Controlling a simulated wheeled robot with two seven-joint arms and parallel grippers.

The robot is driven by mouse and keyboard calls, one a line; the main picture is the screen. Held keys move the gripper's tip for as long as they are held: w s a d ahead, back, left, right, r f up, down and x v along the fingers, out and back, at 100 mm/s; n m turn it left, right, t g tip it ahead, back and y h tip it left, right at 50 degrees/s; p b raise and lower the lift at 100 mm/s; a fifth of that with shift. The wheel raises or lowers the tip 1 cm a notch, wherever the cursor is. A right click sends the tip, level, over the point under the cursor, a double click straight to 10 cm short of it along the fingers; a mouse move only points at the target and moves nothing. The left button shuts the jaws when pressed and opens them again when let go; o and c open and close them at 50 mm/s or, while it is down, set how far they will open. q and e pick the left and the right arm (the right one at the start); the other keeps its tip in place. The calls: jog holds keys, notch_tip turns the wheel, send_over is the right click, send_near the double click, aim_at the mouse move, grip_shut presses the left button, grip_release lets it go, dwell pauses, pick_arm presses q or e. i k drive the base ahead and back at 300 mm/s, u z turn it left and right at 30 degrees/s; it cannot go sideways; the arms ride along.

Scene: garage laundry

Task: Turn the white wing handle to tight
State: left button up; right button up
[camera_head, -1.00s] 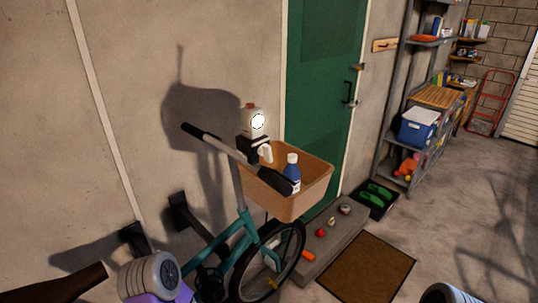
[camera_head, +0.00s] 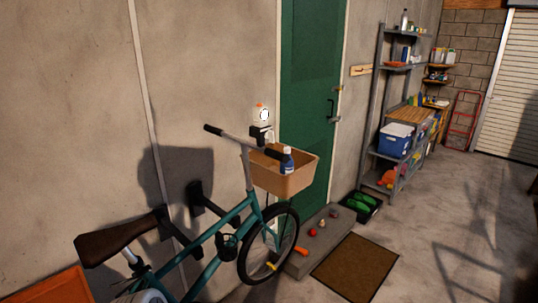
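A white lamp (camera_head: 262,115) with an orange-red top sits in a black mount (camera_head: 261,133) on the bicycle's handlebar (camera_head: 232,140). A small pale piece that looks like the white wing handle (camera_head: 269,137) is at the mount, just above the basket; it is too small to tell which way it is turned. Neither of my grippers is in view; only a bit of my arm shows at the bottom left edge.
The teal bicycle (camera_head: 205,245) stands along the wall, with a tan basket (camera_head: 285,182) holding a blue bottle (camera_head: 287,161). A green door (camera_head: 308,90), a low step (camera_head: 300,262) with small items and a brown mat (camera_head: 357,267) lie beyond. The floor at right is clear.

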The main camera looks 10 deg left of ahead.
aim_at(269, 134)
jog(key=u, duration=0.9)
jog(key=i, duration=0.75)
jog(key=z, duration=0.45)
